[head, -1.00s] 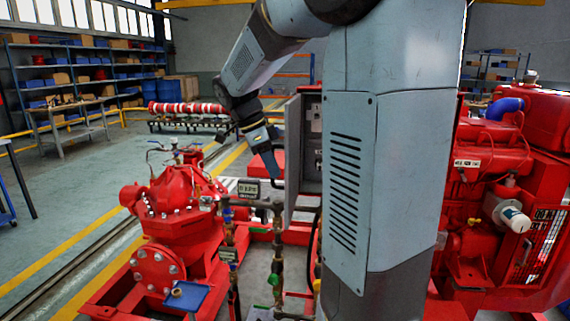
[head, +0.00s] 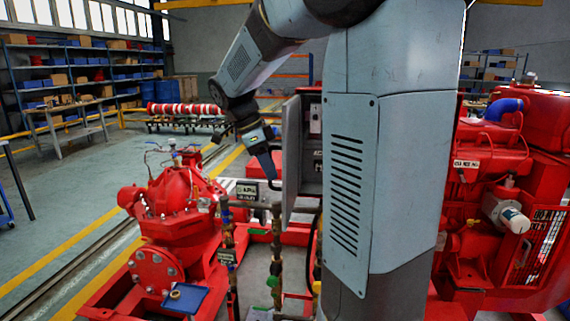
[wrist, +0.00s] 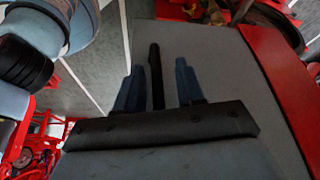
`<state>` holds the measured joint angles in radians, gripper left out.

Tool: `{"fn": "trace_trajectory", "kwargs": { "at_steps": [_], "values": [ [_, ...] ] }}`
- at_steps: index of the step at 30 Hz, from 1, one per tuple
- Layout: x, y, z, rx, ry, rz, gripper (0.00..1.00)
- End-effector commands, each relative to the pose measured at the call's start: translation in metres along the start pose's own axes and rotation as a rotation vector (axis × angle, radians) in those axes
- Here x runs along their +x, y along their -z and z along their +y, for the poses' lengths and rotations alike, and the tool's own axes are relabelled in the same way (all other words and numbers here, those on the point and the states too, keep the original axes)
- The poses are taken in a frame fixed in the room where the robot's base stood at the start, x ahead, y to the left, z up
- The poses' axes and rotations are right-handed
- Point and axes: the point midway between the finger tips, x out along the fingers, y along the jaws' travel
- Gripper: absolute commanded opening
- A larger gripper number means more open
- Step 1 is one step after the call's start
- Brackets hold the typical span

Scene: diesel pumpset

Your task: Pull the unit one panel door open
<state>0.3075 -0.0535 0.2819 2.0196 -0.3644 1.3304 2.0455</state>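The panel door (head: 291,150) is a grey leaf standing ajar on a grey cabinet (head: 313,145), seen nearly edge-on in the head view. Dark fittings show inside to its right. My gripper (head: 270,172) is at the door's left, outer side. In the wrist view my gripper (wrist: 158,85) has its two blue fingers apart, one on each side of a black upright bar (wrist: 155,70), which looks like the door handle. Small gaps show beside the bar. A broad grey surface (wrist: 225,65), apparently the door face, lies behind. My arm hides the cabinet's right part.
A red pump (head: 170,205) and upright pipes (head: 276,245) stand in front and left of the door. A red engine (head: 485,190) is at the right. The floor (head: 70,190) at left is clear, with shelves (head: 85,75) behind.

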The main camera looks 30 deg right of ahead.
Motion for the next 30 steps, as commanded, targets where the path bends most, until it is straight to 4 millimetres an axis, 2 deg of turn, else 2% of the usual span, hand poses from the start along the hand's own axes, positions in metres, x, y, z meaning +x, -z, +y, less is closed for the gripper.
{"fn": "trace_trajectory", "kwargs": {
  "at_steps": [5, 15, 21, 24, 30],
  "values": [
    [-0.019, -0.001, 0.000, -0.002, 0.003, -0.001, 0.38],
    [-0.086, -0.007, 0.003, -0.015, 0.011, -0.002, 0.38],
    [-0.120, -0.010, 0.004, -0.020, 0.011, -0.001, 0.38],
    [-0.131, -0.011, 0.004, -0.021, 0.012, -0.001, 0.38],
    [-0.140, -0.011, 0.005, -0.021, 0.012, 0.000, 0.38]
  ]
}}
